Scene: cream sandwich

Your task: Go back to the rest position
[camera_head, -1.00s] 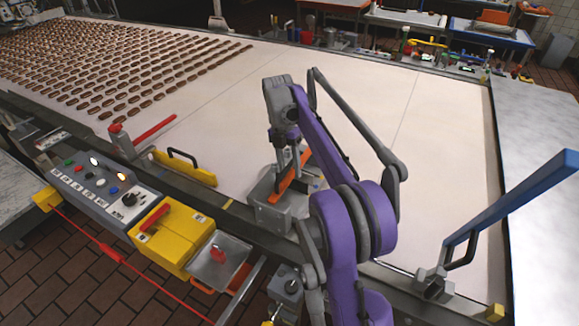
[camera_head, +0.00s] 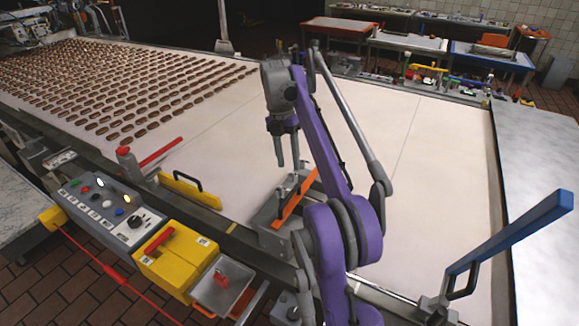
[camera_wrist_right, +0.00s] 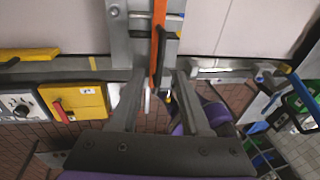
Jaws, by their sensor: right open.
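My right gripper (camera_head: 288,160) is open and empty, pointing down above the near edge of the white conveyor table (camera_head: 390,120). Below it and slightly to the right is a grey metal fixture (camera_head: 268,222) with an orange bar (camera_head: 296,198) on it. In the right wrist view, my right gripper's fingers (camera_wrist_right: 156,100) are spread, with the orange bar (camera_wrist_right: 158,40) and the grey fixture (camera_wrist_right: 121,25) beyond them. Nothing is between the fingertips that I can see held. My left gripper is not in view.
Many brown biscuits (camera_head: 120,85) lie in rows on the conveyor at left. A control panel (camera_head: 108,212), a yellow box (camera_head: 175,262) and a yellow handled bar (camera_head: 190,190) line the near edge. A blue lever (camera_head: 515,230) rises at right. The belt's middle is bare.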

